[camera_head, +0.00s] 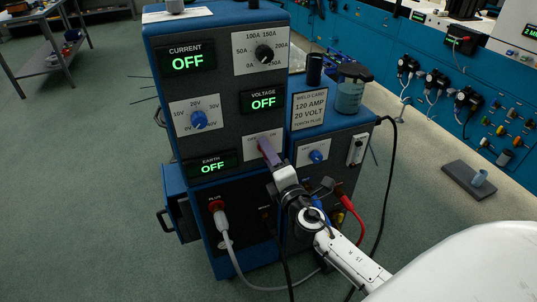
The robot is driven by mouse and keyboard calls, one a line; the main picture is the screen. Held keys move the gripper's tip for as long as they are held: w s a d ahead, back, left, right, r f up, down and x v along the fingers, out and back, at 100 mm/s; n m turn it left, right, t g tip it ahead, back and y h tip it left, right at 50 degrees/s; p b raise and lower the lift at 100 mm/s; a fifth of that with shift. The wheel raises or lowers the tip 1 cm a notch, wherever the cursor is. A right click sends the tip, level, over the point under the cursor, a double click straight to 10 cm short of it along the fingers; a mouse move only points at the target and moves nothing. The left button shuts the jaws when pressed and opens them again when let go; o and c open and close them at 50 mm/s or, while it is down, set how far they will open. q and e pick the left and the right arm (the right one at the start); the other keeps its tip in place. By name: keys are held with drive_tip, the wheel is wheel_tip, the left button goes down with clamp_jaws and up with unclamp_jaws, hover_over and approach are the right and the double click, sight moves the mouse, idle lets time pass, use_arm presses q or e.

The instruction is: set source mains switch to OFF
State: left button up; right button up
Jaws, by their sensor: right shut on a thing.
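The blue and black welding source stands in the middle of the head view. A small pale switch plate (251,140) is on its front, below the voltage display. My right gripper (266,150) reaches up from the lower right to this plate and is shut on the mains switch there. The fingers hide the switch, so its position cannot be read. The current display (188,62), voltage display (263,101) and earth display (211,165) all read OFF in green. My left gripper is not in view.
Close to the gripper are a blue knob (198,119), a black dial (264,54) and a smaller blue knob (316,156). A grey cable with a red plug (217,207) and a red cable (359,221) hang below.

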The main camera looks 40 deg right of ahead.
drive_tip(key=n+p, duration=0.1)
drive_tip(key=n, duration=0.5)
drive_tip(key=shift+f, duration=0.1)
drive_tip(key=shift+n, duration=0.3)
idle(0.3)
drive_tip(key=o, duration=1.1)
drive_tip(key=shift+c, duration=0.2)
drive_tip(key=b+v, duration=0.1)
drive_tip(key=v, duration=0.9)
drive_tip(key=shift+s, duration=0.15)
drive_tip(key=shift+a, duration=0.1)
